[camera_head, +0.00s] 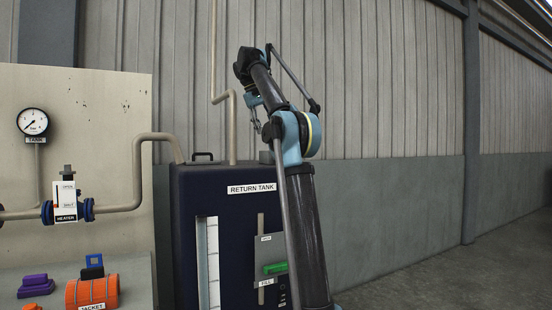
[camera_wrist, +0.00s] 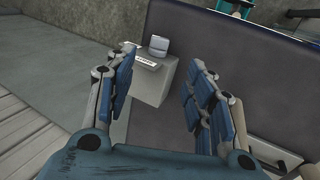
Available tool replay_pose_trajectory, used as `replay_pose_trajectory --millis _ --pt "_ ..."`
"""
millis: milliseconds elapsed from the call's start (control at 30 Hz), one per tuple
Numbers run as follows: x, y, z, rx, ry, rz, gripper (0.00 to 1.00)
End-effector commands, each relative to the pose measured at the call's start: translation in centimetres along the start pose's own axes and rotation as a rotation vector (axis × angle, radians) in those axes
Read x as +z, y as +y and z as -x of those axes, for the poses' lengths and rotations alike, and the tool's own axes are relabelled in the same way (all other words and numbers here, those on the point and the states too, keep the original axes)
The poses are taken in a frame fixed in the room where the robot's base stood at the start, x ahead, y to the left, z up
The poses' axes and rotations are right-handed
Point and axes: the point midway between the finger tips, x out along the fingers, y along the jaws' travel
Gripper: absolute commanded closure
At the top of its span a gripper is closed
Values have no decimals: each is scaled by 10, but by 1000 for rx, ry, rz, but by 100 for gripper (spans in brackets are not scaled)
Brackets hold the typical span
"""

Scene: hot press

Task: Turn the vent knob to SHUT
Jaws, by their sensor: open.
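A small grey knob (camera_wrist: 159,46) stands on a pale grey box in the wrist view, beside a white label (camera_wrist: 146,61) that I cannot read at this angle. I take it for the vent knob; its setting cannot be made out. My gripper (camera_wrist: 160,76) is open, with its blue-padded fingers on either side of the box's image. The knob shows beyond the fingertips, and nothing is between the fingers. In the head view my gripper (camera_head: 256,124) hangs above the dark RETURN TANK (camera_head: 188,225). A small grey block (camera_head: 266,157) shows on the tank's top, partly behind my arm.
A pipe (camera_head: 232,130) rises from the tank top, left of my arm, near a black handle (camera_head: 202,154). A green lever (camera_head: 275,267) is on the tank front. The HEATER valve (camera_head: 66,203) and orange JACKET cylinder (camera_head: 92,291) are at left.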

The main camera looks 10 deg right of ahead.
Motion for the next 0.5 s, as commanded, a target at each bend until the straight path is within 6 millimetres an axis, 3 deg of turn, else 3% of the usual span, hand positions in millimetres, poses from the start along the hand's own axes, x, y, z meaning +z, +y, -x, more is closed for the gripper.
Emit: replay_pose_trajectory --millis 500 --pt "1 0 -69 0 -1 0 51"
